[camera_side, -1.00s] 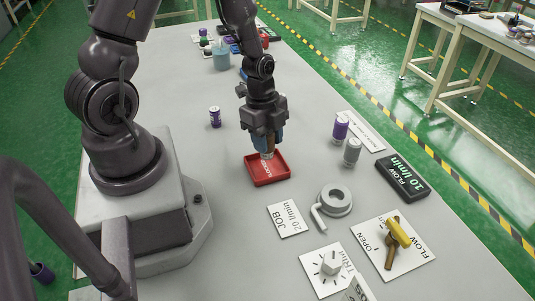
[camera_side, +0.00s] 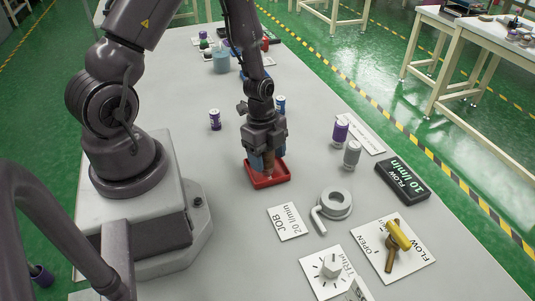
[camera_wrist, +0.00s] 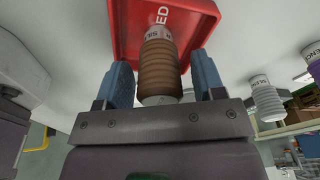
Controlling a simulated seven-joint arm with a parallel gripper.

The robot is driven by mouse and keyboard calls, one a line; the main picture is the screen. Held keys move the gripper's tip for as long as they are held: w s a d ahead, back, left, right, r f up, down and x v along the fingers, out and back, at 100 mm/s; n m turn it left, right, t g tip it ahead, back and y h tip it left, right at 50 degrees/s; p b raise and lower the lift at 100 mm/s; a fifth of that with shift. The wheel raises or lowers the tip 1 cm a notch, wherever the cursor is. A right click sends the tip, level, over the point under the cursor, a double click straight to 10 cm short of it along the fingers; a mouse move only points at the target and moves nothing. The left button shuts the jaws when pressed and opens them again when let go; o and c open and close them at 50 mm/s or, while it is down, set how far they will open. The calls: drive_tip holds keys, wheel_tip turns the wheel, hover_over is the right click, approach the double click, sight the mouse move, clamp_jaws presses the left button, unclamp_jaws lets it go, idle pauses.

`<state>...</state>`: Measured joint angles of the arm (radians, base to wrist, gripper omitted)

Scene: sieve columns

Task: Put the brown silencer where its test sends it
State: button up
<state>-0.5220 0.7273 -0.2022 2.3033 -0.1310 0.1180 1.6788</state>
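The brown silencer (camera_wrist: 160,72) stands between the two blue fingers of my gripper (camera_wrist: 162,78) in the wrist view. A gap shows beside it, clearest on the right, so my gripper looks open around it. In the side view, the brown silencer (camera_side: 268,160) is at the red tray (camera_side: 263,183), mostly upright, its pale lower end at the tray floor. Contact with the floor is hard to tell. The red tray (camera_wrist: 205,20) carries white lettering, partly hidden, ending in "ED".
A flow display (camera_side: 403,180) reads 10 l/min; the job card (camera_side: 286,221) reads 20 l/min. A yellow-handled valve (camera_side: 398,235), a dial (camera_side: 331,266) and a grey ring fixture (camera_side: 335,202) stand right. Purple (camera_side: 340,130), grey (camera_side: 352,154) and blue (camera_side: 281,103) silencers stand nearby.

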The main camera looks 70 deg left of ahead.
drive_tip(key=shift+r, duration=0.1)
drive_tip(key=r, duration=0.4)
drive_tip(key=a+r, duration=0.1)
drive_tip(key=r, duration=0.7)
drive_tip(key=shift+s+a, duration=0.3)
drive_tip(key=shift+a, duration=0.05)
drive_tip(key=s+d+r+n+t, duration=0.2)
drive_tip(key=r+n, duration=0.4)
drive_tip(key=r, duration=0.3)
drive_tip(key=s+d+r+n+t+y, duration=0.1)
drive_tip(key=s+d+r+n, duration=0.4)
drive_tip(key=r, duration=0.5)
drive_tip(key=d+n+t, duration=0.1)
drive_tip(key=n, duration=0.1)
drive_tip(key=shift+s+d+r+n+t+y, duration=0.2)
drive_tip(key=shift+n+t+y, duration=0.1)
drive_tip(key=shift+t, duration=0.1)
